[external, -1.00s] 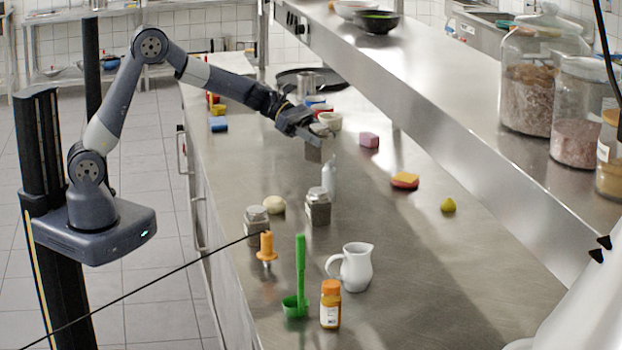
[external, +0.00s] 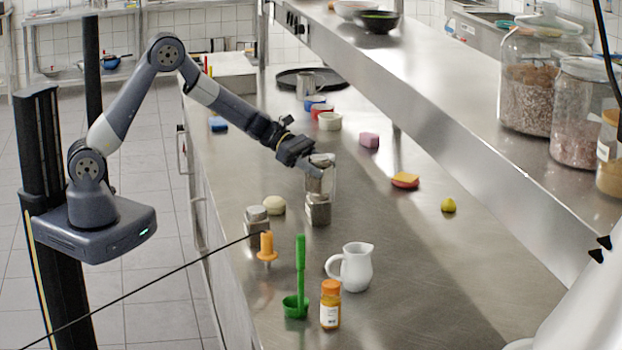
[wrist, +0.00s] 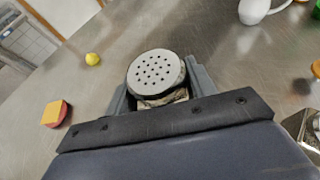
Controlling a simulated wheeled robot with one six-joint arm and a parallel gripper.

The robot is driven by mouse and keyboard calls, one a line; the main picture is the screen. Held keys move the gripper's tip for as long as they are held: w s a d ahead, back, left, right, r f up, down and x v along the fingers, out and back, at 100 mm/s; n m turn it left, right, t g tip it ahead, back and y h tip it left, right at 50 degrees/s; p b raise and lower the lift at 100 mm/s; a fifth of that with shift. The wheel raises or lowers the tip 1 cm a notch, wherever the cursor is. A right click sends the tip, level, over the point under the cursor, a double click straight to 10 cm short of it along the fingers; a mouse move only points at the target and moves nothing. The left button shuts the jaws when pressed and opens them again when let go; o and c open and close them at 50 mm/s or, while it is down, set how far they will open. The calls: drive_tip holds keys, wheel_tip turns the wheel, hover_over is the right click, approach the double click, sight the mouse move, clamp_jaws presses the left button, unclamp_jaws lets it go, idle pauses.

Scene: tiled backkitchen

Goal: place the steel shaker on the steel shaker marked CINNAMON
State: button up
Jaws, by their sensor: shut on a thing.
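My gripper (external: 316,168) is shut on a steel shaker (external: 319,184), held upright. In the wrist view, the held shaker's round perforated lid (wrist: 156,72) shows between the fingers. A second steel shaker (external: 318,212) stands on the counter directly under the held one. The held shaker's base is at the lower one's top; I cannot tell whether they touch. A third steel shaker (external: 256,224) stands to the left, and a shaker shows at the right edge of the wrist view (wrist: 312,128). No CINNAMON marking is readable.
A white jug (external: 356,267), green scoop (external: 300,275) and orange bottle (external: 330,304) stand in front. The counter to the right is mostly clear, below a raised shelf (external: 470,130).

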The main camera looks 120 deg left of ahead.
drive_tip(key=o, duration=1)
drive_tip(key=shift+o, duration=0.2)
drive_tip(key=shift+r, duration=0.1)
drive_tip(key=shift+r+p, duration=0.15)
drive_tip(key=shift+p, duration=0.25)
drive_tip(key=b+v, duration=0.3)
drive_tip(key=v, duration=0.9)
